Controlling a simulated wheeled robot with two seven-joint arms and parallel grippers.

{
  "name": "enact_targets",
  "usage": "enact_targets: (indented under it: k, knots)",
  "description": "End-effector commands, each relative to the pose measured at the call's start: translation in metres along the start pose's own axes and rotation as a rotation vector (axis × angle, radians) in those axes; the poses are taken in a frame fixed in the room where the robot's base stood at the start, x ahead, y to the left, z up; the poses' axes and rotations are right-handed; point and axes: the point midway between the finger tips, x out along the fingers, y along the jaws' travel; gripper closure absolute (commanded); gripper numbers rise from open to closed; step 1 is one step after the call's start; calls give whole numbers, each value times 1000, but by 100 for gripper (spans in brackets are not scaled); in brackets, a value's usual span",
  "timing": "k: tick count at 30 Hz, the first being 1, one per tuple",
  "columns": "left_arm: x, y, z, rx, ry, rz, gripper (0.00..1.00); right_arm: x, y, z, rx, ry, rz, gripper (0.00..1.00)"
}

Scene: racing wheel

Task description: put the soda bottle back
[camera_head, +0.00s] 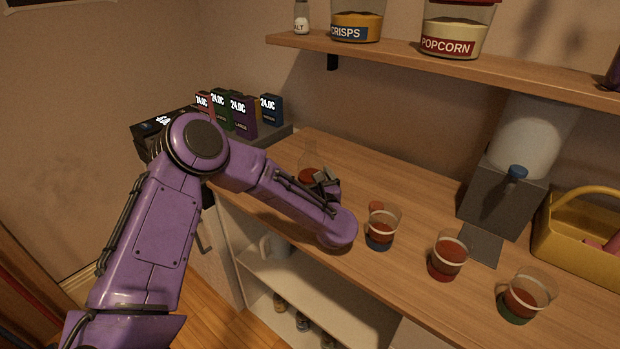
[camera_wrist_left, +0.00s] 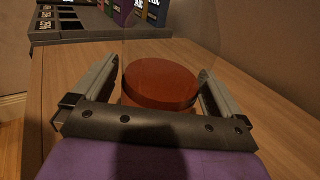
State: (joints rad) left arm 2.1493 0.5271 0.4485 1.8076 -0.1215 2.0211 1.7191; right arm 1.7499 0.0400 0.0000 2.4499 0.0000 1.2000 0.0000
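The soda bottle (camera_head: 308,158) is clear, with red-brown liquid low inside, and stands upright on the wooden counter (camera_head: 400,180). My left gripper (camera_head: 322,184) is low over the counter at the bottle and partly hides its lower part. In the left wrist view the red-brown liquid (camera_wrist_left: 160,84) sits between the two spread fingers of my left gripper (camera_wrist_left: 158,75). The fingers flank the bottle closely; the clear glass is hard to make out, so I cannot tell whether they press on it. My right gripper is not in view.
Three cups of red drink stand on the counter: near (camera_head: 380,230), middle (camera_head: 447,259) and right (camera_head: 524,299). A grey dispenser (camera_head: 502,195) and yellow basket (camera_head: 580,245) stand at the right. Price-marked boxes (camera_head: 240,115) stand behind left. A shelf (camera_head: 400,62) hangs above.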

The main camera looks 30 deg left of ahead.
Motion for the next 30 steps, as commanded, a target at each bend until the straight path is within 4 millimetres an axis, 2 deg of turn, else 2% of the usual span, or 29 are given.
enact_targets:
  k: [5,7,10,18,21,25,30]
  knots:
    - [0,0,2,0,0,0,0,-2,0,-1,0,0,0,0]
    - [0,0,8,0,0,0,0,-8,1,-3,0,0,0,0]
    - [-19,-1,1,0,0,-5,0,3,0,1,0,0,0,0]
    - [-89,-1,0,2,-1,-5,0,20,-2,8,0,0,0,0]
    - [-107,-1,2,-1,-1,-4,0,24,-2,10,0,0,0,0]
    - [-118,0,3,1,0,-1,0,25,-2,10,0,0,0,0]
    - [-121,0,4,0,0,0,0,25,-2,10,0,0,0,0]
